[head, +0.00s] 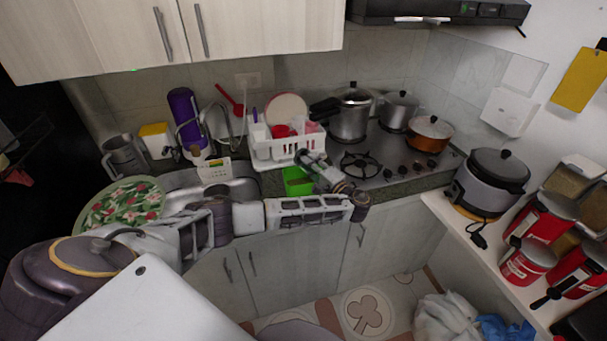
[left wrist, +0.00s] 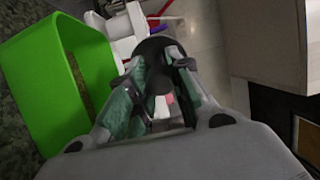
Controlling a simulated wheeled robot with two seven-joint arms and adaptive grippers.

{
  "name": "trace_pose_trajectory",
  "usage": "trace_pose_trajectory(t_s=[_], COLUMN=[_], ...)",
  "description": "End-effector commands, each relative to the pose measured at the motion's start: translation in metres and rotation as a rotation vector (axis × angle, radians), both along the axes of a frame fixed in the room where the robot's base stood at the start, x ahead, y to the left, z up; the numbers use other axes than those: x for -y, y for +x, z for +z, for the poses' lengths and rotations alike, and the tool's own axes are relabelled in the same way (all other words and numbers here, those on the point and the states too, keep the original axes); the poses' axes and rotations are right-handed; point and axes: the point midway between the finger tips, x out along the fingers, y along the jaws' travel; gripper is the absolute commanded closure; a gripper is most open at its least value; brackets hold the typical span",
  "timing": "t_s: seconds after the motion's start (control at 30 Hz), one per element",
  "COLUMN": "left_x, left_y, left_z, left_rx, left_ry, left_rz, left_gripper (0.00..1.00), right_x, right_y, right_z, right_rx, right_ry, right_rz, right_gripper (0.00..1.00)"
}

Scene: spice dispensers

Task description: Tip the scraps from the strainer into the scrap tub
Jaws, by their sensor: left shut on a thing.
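The bright green tub (head: 297,181) stands on the counter in front of the dish rack. My left gripper (head: 312,160) is just right of the tub and above the counter. In the left wrist view its fingers (left wrist: 158,88) are shut on a small dark thing, mostly hidden between them; I cannot tell whether it is the strainer. A cream slotted basket (head: 213,171) is at the sink, apart from my gripper. I see no scraps clearly. My right gripper is out of view.
The white dish rack (head: 285,147) with dishes is behind the tub. The stove (head: 385,160) with several pots lies to the right. The faucet and a purple bottle (head: 186,118) stand behind the sink. A floral plate (head: 122,204) is at the left.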

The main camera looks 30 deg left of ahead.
Motion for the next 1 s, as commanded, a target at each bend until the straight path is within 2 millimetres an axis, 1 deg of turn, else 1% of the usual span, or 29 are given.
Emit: trace_pose_trajectory(t_s=[0.27, 0.47, 0.63, 1.0], left_x=[0.0, -0.002, -0.003, -0.008], left_y=[0.0, 0.001, 0.001, 0.003], left_z=[0.001, 0.003, 0.005, 0.01], left_rx=[-0.001, -0.007, -0.021, -0.058], left_ry=[-0.003, -0.027, -0.069, -0.19], left_rz=[0.0, 0.0, 0.0, -0.004], left_gripper=[1.0, 1.0, 1.0, 1.0], right_x=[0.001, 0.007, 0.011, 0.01], right_y=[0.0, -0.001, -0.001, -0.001], right_z=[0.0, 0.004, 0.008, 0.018], right_rx=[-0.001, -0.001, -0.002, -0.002], right_ry=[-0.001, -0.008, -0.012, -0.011], right_rz=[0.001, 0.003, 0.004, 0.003], right_gripper=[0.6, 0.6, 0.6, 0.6])
